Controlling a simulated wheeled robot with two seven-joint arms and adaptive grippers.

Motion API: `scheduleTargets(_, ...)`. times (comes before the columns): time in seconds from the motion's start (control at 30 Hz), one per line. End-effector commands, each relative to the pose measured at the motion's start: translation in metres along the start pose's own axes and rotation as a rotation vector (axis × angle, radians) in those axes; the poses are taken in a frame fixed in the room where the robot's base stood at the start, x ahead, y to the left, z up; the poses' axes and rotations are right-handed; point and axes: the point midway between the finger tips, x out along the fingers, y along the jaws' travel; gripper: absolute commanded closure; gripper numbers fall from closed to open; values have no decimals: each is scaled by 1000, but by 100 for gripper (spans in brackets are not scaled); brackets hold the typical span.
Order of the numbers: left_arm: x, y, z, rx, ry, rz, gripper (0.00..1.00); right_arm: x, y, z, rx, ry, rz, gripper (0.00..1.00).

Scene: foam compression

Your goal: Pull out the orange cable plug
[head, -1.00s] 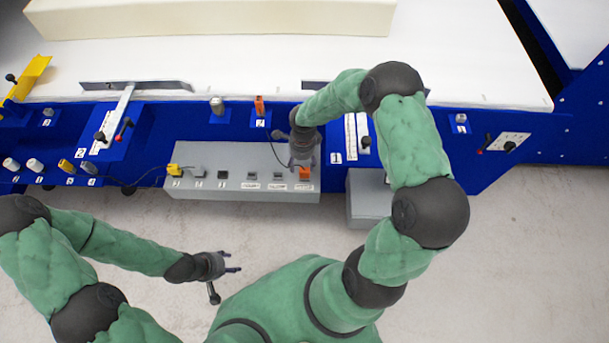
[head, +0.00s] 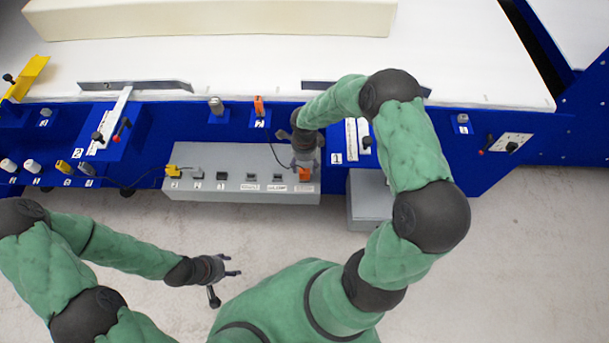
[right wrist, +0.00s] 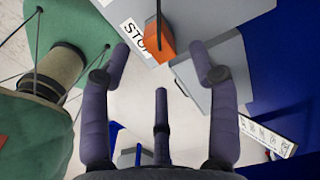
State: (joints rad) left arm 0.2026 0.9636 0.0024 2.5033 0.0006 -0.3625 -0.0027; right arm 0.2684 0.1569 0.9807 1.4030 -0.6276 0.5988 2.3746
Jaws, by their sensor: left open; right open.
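An orange plug-like block (head: 305,174) sits at the right end of the grey control box, and a thin dark cable runs from that area up towards an orange connector (head: 258,106) on the blue rail. My right gripper (head: 306,163) is open over the box end, close to the block. In the right wrist view, the orange block (right wrist: 160,40) lies beyond the spread fingertips of my right gripper (right wrist: 160,62), beside a STOP label, with nothing held. My left gripper (head: 234,265) is open and empty over the floor, away from the box.
The grey control box (head: 235,188) carries a yellow plug (head: 172,169) and several dark switches. A smaller grey box (head: 368,205) stands to its right. The blue rail (head: 185,125) with levers and a white table (head: 240,65) lie behind. The floor in front is clear.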

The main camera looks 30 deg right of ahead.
Motion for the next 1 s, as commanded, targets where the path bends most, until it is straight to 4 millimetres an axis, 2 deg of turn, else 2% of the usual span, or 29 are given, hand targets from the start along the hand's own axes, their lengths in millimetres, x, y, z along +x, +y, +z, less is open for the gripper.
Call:
scheduleTargets(0.03, 6, -2, 0, 0, 0, 0, 48, 10, 0, 0, 0, 0, 1, 39)
scheduleTargets(0.2, 16, -6, 0, 0, 0, 0, 48, 32, 0, 0, 2, 0, 2, 39)
scheduleTargets(0.5, 47, -17, -2, 0, 0, 0, 48, 61, 0, 0, 1, -1, 0, 39)
scheduleTargets(0.67, 53, -19, -2, 0, 0, 0, 48, 66, 0, 0, 1, -1, -1, 39)
scheduleTargets(1.0, 53, -19, -2, 0, 0, 0, 48, 66, 0, 0, 1, -1, 0, 39)
